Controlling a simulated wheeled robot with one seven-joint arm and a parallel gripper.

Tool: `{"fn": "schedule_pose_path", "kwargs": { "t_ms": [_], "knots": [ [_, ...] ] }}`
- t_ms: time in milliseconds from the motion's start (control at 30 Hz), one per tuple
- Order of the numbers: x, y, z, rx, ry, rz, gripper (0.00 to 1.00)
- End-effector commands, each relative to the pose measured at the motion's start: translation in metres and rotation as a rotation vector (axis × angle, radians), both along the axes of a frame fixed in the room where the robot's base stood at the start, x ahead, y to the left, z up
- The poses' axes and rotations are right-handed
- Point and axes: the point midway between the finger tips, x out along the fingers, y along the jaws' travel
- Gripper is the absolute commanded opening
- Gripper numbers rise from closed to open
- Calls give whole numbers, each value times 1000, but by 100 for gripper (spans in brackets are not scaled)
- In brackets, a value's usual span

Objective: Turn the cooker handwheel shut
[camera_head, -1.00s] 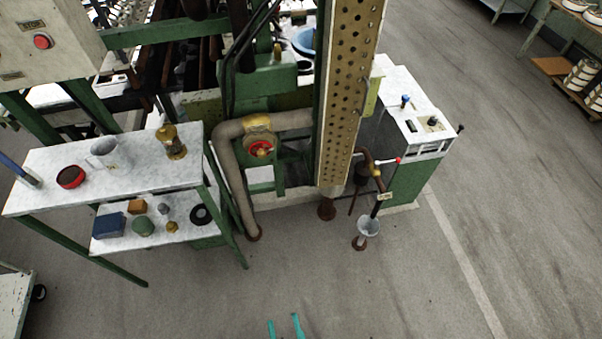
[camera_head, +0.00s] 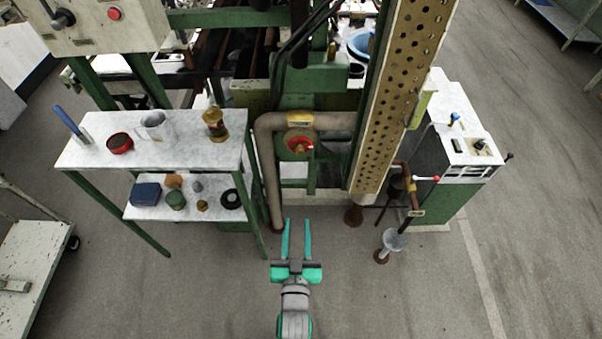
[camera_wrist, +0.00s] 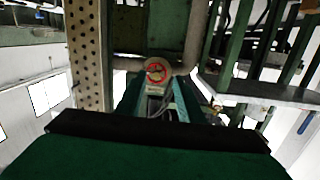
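The cooker handwheel (camera_head: 298,141) is a small red wheel on a valve in the thick beige pipe (camera_head: 270,170), low on the green machine. It also shows as a red ring in the wrist view (camera_wrist: 156,72), near the upper middle. My gripper (camera_head: 297,222) has two teal fingers standing apart with nothing between them. It is below the handwheel in the head view, apart from it, and points toward the machine. In the wrist view the dark and green body of my gripper (camera_wrist: 160,150) fills the bottom.
A two-tier marble-topped table (camera_head: 180,165) with a jug, a brass piece and small items stands left of the pipe. A perforated beige column (camera_head: 405,100) stands right of the wheel. A funnel drain (camera_head: 393,240) stands on the floor at right. Floor before the machine is clear.

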Motion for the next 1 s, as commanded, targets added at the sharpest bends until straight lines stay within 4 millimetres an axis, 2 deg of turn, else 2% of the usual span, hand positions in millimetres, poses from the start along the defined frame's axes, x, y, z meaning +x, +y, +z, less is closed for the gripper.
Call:
{"fn": "schedule_pose_path", "kwargs": {
  "t_ms": [33, 100, 200, 333, 433, 567, 767, 1000],
  "knots": [
    [24, -2, 7, -2, -19, 1, 34],
    [52, -3, 13, -6, -32, 3, 34],
    [89, -4, 25, -13, -51, 8, 34],
    [125, -7, 39, -22, -68, 13, 34],
    [143, -8, 47, -27, -75, 16, 34],
    [155, -9, 52, -31, -80, 19, 34],
    [173, -10, 54, -32, -81, 19, 34],
    [205, -10, 53, -32, -80, 19, 34]
  ]
}}
